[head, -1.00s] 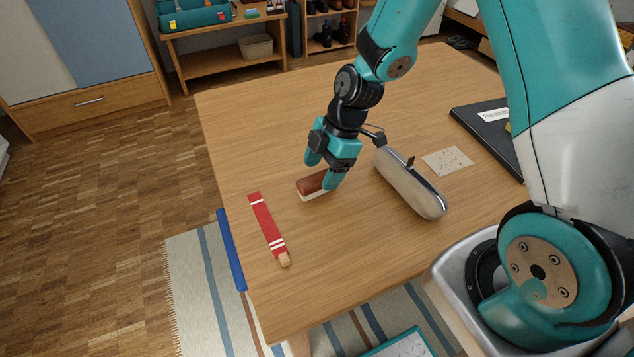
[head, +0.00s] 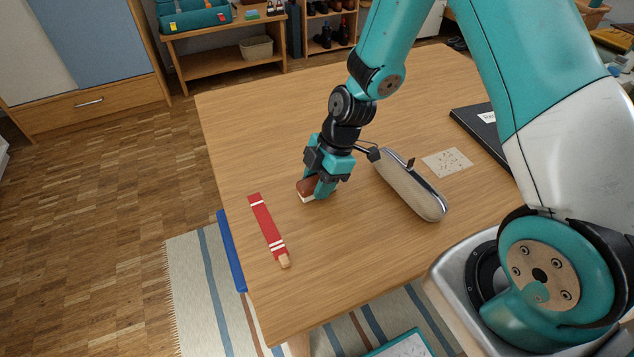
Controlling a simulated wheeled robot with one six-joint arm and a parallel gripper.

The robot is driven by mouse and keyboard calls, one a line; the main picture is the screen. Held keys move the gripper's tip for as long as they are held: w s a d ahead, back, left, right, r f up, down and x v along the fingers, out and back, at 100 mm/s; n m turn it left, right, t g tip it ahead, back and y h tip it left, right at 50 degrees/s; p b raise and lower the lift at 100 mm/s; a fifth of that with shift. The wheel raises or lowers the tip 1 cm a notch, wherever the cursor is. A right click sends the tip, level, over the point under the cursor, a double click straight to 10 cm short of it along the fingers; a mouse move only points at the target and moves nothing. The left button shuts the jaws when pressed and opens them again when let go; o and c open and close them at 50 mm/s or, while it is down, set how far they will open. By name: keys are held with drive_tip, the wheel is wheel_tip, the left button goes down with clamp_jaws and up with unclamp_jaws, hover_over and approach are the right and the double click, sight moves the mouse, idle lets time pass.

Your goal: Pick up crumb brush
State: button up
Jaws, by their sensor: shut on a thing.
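The crumb brush (head: 306,188), with a brown wooden back and pale bristles, lies on the wooden table (head: 330,270) left of the table's middle. My gripper (head: 318,188) points down over it, with its teal fingers shut on the brush. The fingers hide the brush's right part. The brush appears to be at table level; I cannot tell whether it is lifted.
A grey case (head: 410,186) stands close to the right of my gripper. A red strip with white bands (head: 266,226) lies to the left. A speckled card (head: 447,162) and a black folder (head: 485,130) lie at the right. The front of the table is clear.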

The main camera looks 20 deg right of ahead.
wheel_tip(320, 180, up, 20)
drive_tip(key=p, duration=0.1)
idle(0.4)
